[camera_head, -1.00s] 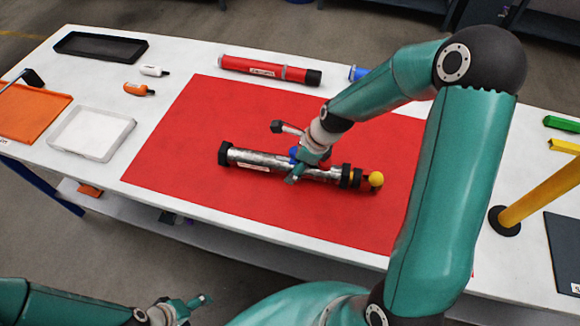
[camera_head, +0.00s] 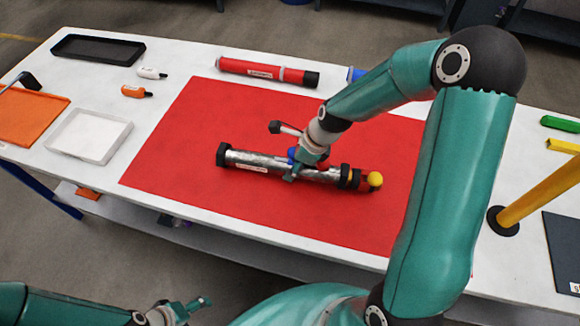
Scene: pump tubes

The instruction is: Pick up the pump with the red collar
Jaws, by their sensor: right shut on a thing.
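A silver pump (camera_head: 255,160) with black end rings lies across the red mat (camera_head: 190,115). A blue part shows near its middle and a yellow ball (camera_head: 375,179) at its right end. Any red collar on it is hard to tell from the red mat. My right gripper (camera_head: 298,166) comes down from above and is shut on the silver pump near its middle, hiding part of it. The pump appears to lie on or just above the mat. My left gripper (camera_head: 187,307) is low at the front, away from the table; its opening is unclear.
A red tube with a black end (camera_head: 265,70) lies behind the mat, with a blue item partly hidden behind my arm. Trays (camera_head: 128,138) and small bottles are on the left. A yellow post (camera_head: 540,187) stands on the right. The mat's left part is clear.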

